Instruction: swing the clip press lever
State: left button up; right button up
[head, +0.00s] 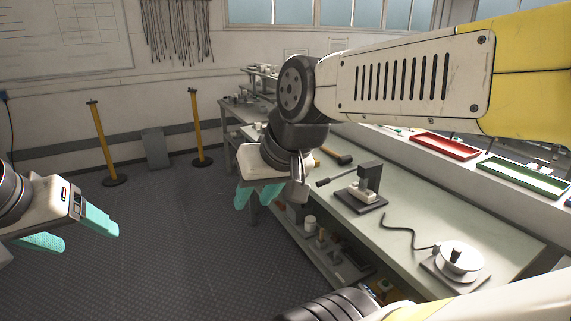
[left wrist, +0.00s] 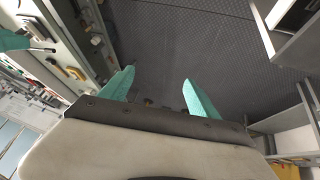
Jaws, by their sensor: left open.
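The clip press (head: 369,184) stands on a dark base plate on the workbench, right of the middle in the head view. Its dark lever (head: 337,175) sticks out to the left with a thick black grip at its end. My right gripper (head: 257,198) hangs at the bench's near edge, left of the lever and apart from it. Its teal fingers point down, partly hidden by its body, and their gap is unclear. My left gripper (head: 88,238) is over the floor at the far left, open and empty. Its spread fingers show in the left wrist view (left wrist: 159,82).
The workbench (head: 440,215) holds a hammer (head: 334,157) behind the press and a round white device (head: 459,258) with a black cable in front. A red tray (head: 445,146) and a green tray (head: 522,176) lie on the raised back shelf.

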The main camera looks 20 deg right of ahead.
aim_at(320, 183)
jog(key=k+l+z, duration=0.15)
jog(key=k+l, duration=0.85)
jog(key=k+l+z, duration=0.2)
jog(key=k+l, duration=0.75)
jog(key=l, duration=0.15)
jog(key=i+j, duration=0.25)
jog(key=i, duration=0.25)
jog(key=i+j+z, duration=0.1)
jog(key=i+j, duration=0.15)
jog(key=i, duration=0.25)
jog(key=i+j+z, duration=0.1)
jog(key=i+j, duration=0.15)
jog(key=i, duration=0.25)
jog(key=i+j, duration=0.35)
jog(key=i+l+z, duration=0.05)
jog(key=i, duration=0.05)
